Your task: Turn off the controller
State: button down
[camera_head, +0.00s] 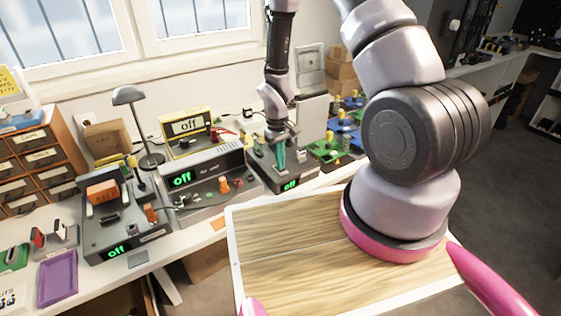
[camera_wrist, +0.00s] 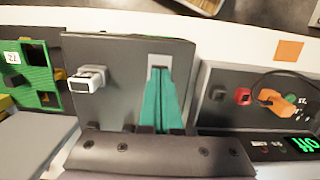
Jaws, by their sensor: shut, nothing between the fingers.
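A dark grey box (camera_head: 262,180) with a green display reading "off" (camera_head: 291,185) stands on the bench below my gripper (camera_head: 281,158). I take it to be the controller, though no label confirms this. In the wrist view its grey top (camera_wrist: 120,58) carries a pale knob (camera_wrist: 88,79) at the left and a light slot or switch plate (camera_wrist: 160,61) at my fingertips. My teal fingers (camera_wrist: 158,80) are shut and empty, pointing at that plate. They hide part of it, and I cannot tell whether they touch it.
A grey unit (camera_head: 205,172) with an "off" display stands to the left. Green boards (camera_head: 327,150) lie close on the right. A lamp (camera_head: 130,97) stands behind. My wooden top is in front.

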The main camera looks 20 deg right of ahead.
jog(key=shift+s+d+f, duration=0.1)
jog(key=shift+s+f, duration=0.2)
jog(key=shift+f, duration=0.05)
jog(key=shift+s+f, duration=0.15)
jog(key=shift+s, duration=0.15)
jog(key=shift+w, duration=0.1)
jog(key=shift+w+a+r, duration=0.1)
jog(key=shift+w+a, duration=0.05)
jog(key=shift+w, duration=0.25)
jog(key=shift+w+a+r, duration=0.1)
jog(key=shift+w, duration=0.3)
jog(key=shift+r, duration=0.1)
jog(key=shift+w+r, duration=0.2)
notch_tip(320, 180, up, 14)
jog(key=shift+w, duration=0.3)
